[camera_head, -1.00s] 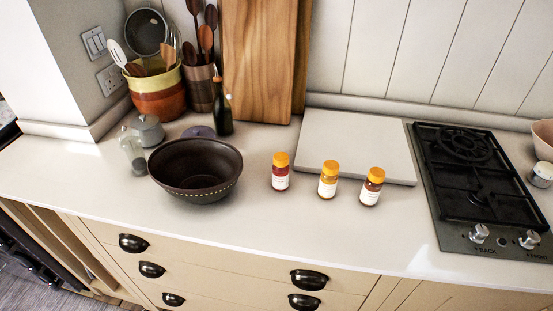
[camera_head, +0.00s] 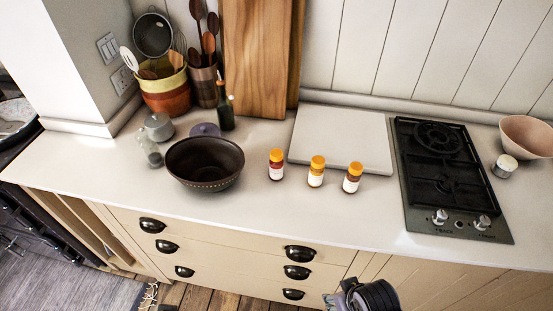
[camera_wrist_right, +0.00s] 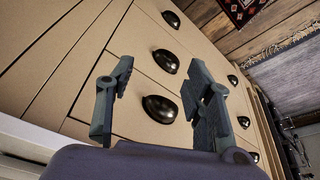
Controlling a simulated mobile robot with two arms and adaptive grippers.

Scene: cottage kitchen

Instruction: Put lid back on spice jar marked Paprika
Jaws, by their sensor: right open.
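Three spice jars stand in a row on the countertop: a left jar (camera_head: 277,172), a middle jar (camera_head: 316,178) and a right jar (camera_head: 351,185). Each has a white label and an orange-yellow top. The labels are too small to read, so I cannot tell which one is Paprika. I see no separate loose lid. My right gripper (camera_head: 334,300) is at the bottom edge of the head view, in front of the drawers and well away from the jars. In the right wrist view its fingers (camera_wrist_right: 158,85) are apart and empty. My left gripper is not in view.
A white board (camera_head: 340,142) lies behind the jars. A gas hob (camera_head: 445,195) is to the right. The counter front is clear. Drawers with black handles (camera_head: 300,253) are below.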

